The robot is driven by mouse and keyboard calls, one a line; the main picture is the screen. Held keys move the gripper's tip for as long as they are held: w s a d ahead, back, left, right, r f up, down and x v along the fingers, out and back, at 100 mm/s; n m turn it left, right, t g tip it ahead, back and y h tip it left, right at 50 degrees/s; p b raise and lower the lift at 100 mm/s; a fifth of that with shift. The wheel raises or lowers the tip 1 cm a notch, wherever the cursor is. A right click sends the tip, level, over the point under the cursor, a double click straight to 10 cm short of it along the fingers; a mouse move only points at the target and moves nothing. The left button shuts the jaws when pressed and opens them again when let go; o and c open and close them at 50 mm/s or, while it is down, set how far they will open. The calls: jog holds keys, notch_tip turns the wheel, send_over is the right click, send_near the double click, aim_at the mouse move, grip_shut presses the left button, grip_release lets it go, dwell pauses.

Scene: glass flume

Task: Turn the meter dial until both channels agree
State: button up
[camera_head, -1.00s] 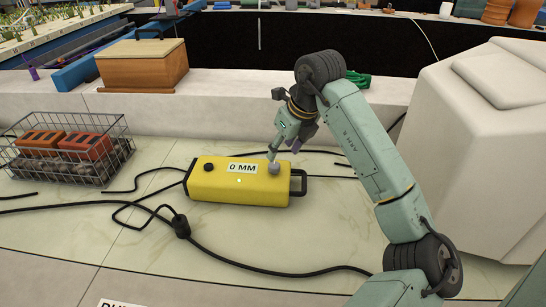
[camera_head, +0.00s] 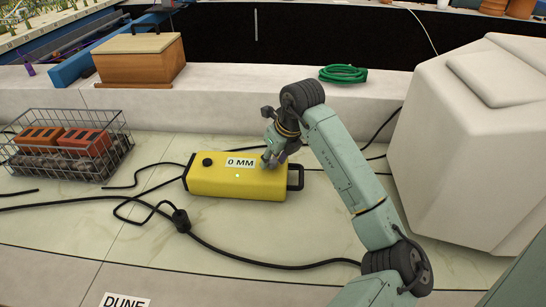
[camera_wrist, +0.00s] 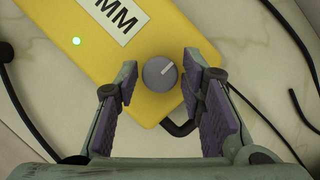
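The yellow meter box (camera_head: 225,185) lies on the pale tiled floor and bears a white label (camera_head: 240,163) reading "0 MM". A small green light (camera_head: 237,175) glows on its top; it also shows in the wrist view (camera_wrist: 76,41). The grey round dial (camera_wrist: 160,73) has a pale pointer line slanting to the upper right. My gripper (camera_wrist: 164,95) is open, with one purple-padded finger on each side of the dial and a gap to both.
A black knob (camera_head: 207,162) is on the box's left end and a black handle (camera_head: 296,176) on its right. Black cables (camera_head: 270,270) cross the floor. A wire basket of bricks (camera_head: 70,165) stands left, a white block (camera_head: 450,150) right.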

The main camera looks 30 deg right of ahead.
grip_shut()
jog(key=shift+f+m+b, duration=0.15)
jog(key=shift+m+b, duration=0.15)
jog(key=shift+b, duration=0.3)
jog(key=shift+f+m+h+b, duration=0.1)
jog(key=shift+m+h+b, duration=0.3)
jog(key=shift+b, duration=0.55)
jog(key=m+h+b, duration=0.1)
jog(key=m+b, duration=0.2)
jog(key=b, duration=0.2)
jog(key=shift+a+f+m, duration=0.1)
jog(key=shift+m, duration=0.2)
jog(key=m+h+b, duration=0.1)
jog(key=m+b, duration=0.2)
jog(key=b, duration=0.1)
jog(key=shift+w+a+g, duration=0.1)
jog(key=shift+g, duration=0.2)
jog(key=m+b, duration=0.1)
jog(key=m+h+b, duration=0.1)
jog(key=m+b, duration=0.1)
jog(key=shift+r+m+g, duration=0.3)
jog(key=shift+g, duration=0.1)
jog(key=shift+b, duration=0.35)
